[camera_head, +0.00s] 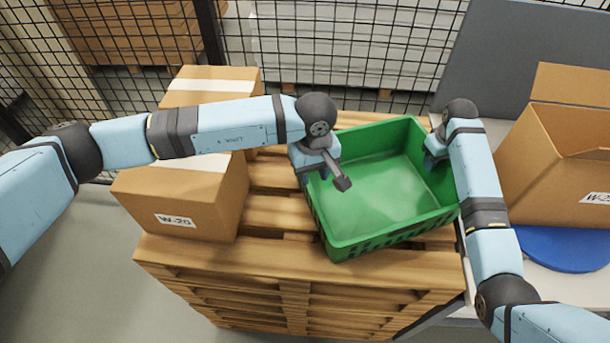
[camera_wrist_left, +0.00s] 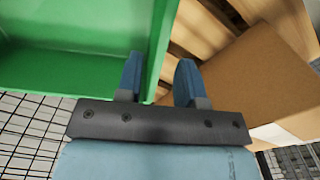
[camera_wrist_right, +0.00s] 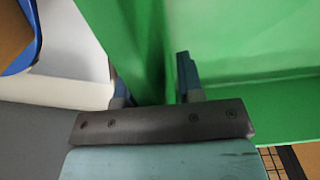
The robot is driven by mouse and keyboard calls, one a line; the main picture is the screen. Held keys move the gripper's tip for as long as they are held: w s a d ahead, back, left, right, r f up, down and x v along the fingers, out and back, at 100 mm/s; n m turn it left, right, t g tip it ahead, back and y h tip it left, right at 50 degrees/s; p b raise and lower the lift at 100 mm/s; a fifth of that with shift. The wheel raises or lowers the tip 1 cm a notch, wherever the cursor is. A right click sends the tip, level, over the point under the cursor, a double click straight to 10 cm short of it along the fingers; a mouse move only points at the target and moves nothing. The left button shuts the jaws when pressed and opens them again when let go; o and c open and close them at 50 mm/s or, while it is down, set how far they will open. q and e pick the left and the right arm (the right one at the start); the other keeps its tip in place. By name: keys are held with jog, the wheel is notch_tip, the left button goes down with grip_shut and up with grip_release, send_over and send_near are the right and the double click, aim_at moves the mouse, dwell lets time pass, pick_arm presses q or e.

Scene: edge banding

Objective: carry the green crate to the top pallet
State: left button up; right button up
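The green crate (camera_head: 375,185) is empty and sits over the right part of the top pallet (camera_head: 270,257) of a wooden stack; I cannot tell if its bottom touches the slats. My left gripper (camera_head: 304,176) is at the crate's left wall. In the left wrist view, its open fingers (camera_wrist_left: 158,78) stand either side of the green wall (camera_wrist_left: 160,50), with a gap. My right gripper (camera_head: 432,160) is at the crate's right wall. In the right wrist view, its fingers (camera_wrist_right: 153,85) are apart around the wall (camera_wrist_right: 125,35), which partly hides one finger.
Closed cardboard boxes (camera_head: 185,195) stand on the pallet's left side, close to the crate. An open cardboard box (camera_head: 550,155) and a blue disc (camera_head: 565,248) are on a pale surface at right. A wire mesh fence (camera_head: 340,50) runs behind.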

pick_arm(q)
notch_tip(320, 180, up, 3)
jog(key=shift+r, duration=0.1)
pick_arm(e)
jog(key=shift+r, duration=0.25)
notch_tip(320, 180, up, 10)
jog(key=shift+r, duration=0.75)
